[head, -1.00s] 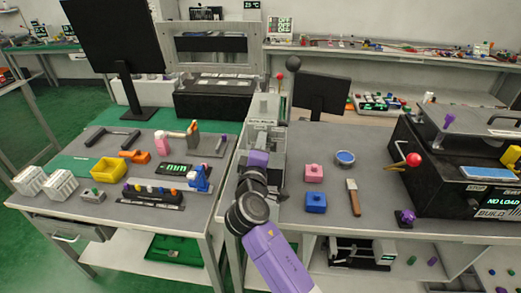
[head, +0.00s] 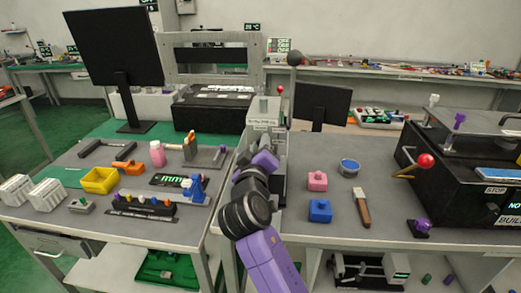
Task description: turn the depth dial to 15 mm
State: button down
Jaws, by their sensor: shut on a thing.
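My own arm and wrist cover the fingertips. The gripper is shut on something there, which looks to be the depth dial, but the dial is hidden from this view. No depth reading in mm can be made out on the machine.
On the right bench are a pink block (head: 317,181), a blue block (head: 320,211), a blue-rimmed round dish (head: 349,167) and a brush (head: 361,207). A black machine with a red-knobbed lever (head: 425,161) stands further right. The left bench holds a yellow bin (head: 99,181) and several tools.

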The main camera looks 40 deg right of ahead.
dwell(0.3)
jog(key=c, duration=1.2)
grip_release()
jog(key=shift+c, duration=0.2)
jog(key=b+v, duration=0.1)
jog(key=v, duration=0.6)
jog(key=shift+s+a, duration=0.25)
jog(key=shift+a, duration=0.1)
